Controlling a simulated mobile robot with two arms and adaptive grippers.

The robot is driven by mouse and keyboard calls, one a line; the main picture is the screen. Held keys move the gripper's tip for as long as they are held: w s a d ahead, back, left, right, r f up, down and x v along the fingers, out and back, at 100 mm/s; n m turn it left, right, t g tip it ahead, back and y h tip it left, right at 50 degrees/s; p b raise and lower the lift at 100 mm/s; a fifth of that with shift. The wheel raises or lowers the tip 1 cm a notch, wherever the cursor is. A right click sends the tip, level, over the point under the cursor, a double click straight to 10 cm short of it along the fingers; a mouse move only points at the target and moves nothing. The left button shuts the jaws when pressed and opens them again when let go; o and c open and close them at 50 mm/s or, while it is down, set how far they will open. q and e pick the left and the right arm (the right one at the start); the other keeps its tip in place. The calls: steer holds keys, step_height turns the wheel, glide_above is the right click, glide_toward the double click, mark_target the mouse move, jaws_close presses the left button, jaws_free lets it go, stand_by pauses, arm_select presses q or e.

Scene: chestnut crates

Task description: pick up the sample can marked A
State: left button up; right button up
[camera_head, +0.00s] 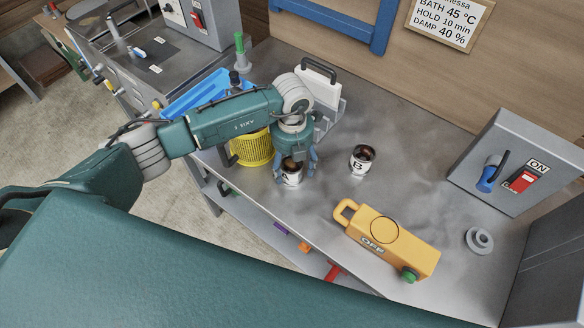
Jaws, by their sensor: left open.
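A small white can with brown contents (292,179) stands on the grey metal bench. Its label is partly hidden, and the visible mark looks like an A. My left gripper (296,170) comes down over this can from above, open, with one finger at each side of it. I cannot tell whether the fingers touch the can. A second white can, marked B (361,161), stands upright to the right, apart from the gripper. My right gripper is not in view.
A yellow ribbed basket (252,148) stands close left of the gripper. A white handled object (320,85) is behind it. A yellow box marked OFF (395,245) lies front right, near a grey switch box (515,160). Bench around can B is clear.

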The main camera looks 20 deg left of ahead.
arm_select(q)
steer(key=c, duration=1.3)
steer(key=shift+r, duration=0.15)
